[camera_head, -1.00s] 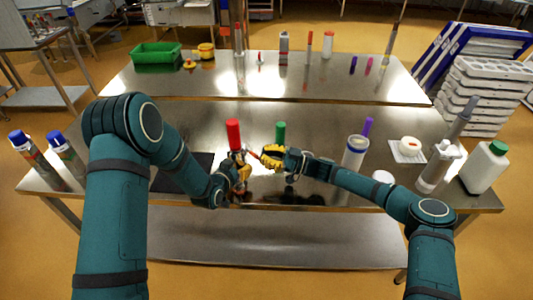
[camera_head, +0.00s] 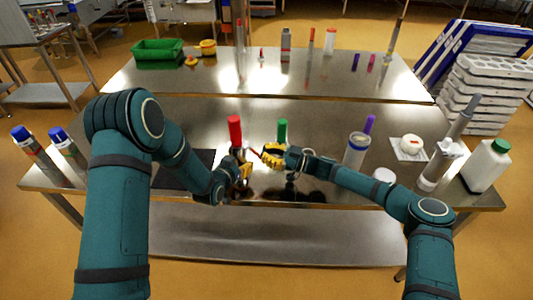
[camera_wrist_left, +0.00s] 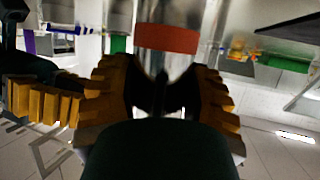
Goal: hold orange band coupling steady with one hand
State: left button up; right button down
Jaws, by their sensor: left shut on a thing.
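The coupling with the orange band (camera_wrist_left: 167,38) fills the upper middle of the left wrist view. It looks shiny and clear or metallic, and its top is cut off. My left gripper (camera_head: 246,172) is at the table's front edge, with its yellow fingers shut on the coupling; in the left wrist view the fingers (camera_wrist_left: 165,92) lie on either side of it. In the head view the coupling is too small to make out clearly. My right gripper (camera_head: 268,156) is close by on the right, with its yellow fingers toward the left one; its opening is unclear.
A red-topped cylinder (camera_head: 235,130) and a green-topped one (camera_head: 282,130) stand just behind my grippers. A black mat (camera_head: 186,170) lies left.

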notch_tip(320, 180, up, 10)
jog(key=w+d+f+m+h, duration=0.1)
jog(key=d+f+m+h, duration=0.1)
jog(key=d+m+h, duration=1.25)
jog(key=a+f+m+y, duration=0.2)
jog(key=a+f, duration=0.2)
jog(key=a, duration=0.3)
jog(key=a+f+m+y, duration=0.2)
jog(key=a+f+y, duration=0.1)
jog(key=a, duration=0.4)
jog(key=shift+w+f, duration=0.15)
jog(key=shift+f, duration=0.35)
